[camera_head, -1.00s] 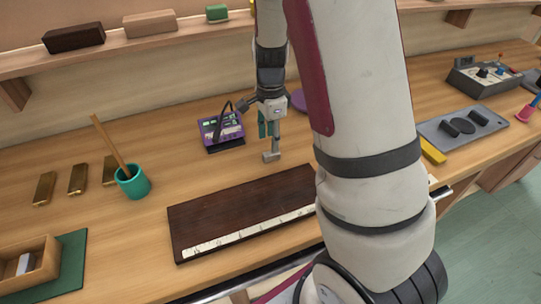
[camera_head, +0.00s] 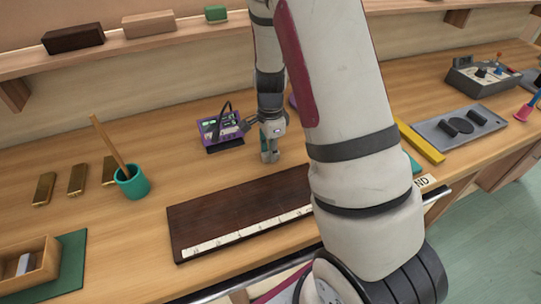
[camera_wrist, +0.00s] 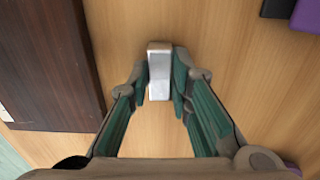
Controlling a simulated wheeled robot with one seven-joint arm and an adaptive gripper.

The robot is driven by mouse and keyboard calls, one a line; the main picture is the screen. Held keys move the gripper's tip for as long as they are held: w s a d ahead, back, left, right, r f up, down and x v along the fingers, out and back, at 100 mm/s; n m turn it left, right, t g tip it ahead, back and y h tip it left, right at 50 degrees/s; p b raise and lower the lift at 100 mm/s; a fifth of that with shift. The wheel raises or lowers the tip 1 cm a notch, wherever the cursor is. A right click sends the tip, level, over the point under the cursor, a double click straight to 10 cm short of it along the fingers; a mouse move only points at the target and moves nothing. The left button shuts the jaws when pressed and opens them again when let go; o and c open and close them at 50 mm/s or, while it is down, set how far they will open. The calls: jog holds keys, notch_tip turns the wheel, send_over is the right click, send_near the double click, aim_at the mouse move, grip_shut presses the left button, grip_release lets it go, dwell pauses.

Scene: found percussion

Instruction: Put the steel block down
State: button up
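The steel block (camera_wrist: 159,72) is a small pale grey oblong in the wrist view, between the two teal-padded fingers of my gripper (camera_wrist: 161,84). The pads lie against its two sides with no clear gap. In the head view my gripper (camera_head: 270,153) points down at the bench behind the dark board, and the block shows only as a small grey patch at the fingertips. The block is at or very near the bench top; I cannot tell whether its underside touches.
A dark board (camera_head: 225,213) with a pale marked strip lies in front. A purple device (camera_head: 222,131) stands close behind left. A teal cup (camera_head: 132,182) holding a stick and several brass bars (camera_head: 77,180) are left. A yellow bar (camera_head: 421,142) and grey tray (camera_head: 487,125) are right.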

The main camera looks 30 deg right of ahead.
grip_shut()
jog(key=shift+r, duration=0.45)
jog(key=r, duration=0.2)
jog(key=shift+s+a+r, duration=0.1)
jog(key=shift+s+r, duration=0.2)
jog(key=shift+r, duration=0.1)
jog(key=s+a, duration=0.1)
jog(key=s, duration=0.3)
jog(key=s+a+r, duration=0.1)
jog(key=s, duration=0.4)
jog(key=s+a+p, duration=0.1)
jog(key=s+a, duration=0.1)
jog(key=s, duration=0.3)
jog(key=shift+r, duration=0.2)
jog(key=shift+s+a+p, duration=0.15)
jog(key=shift+s+p, duration=0.15)
jog(key=shift+s, duration=0.1)
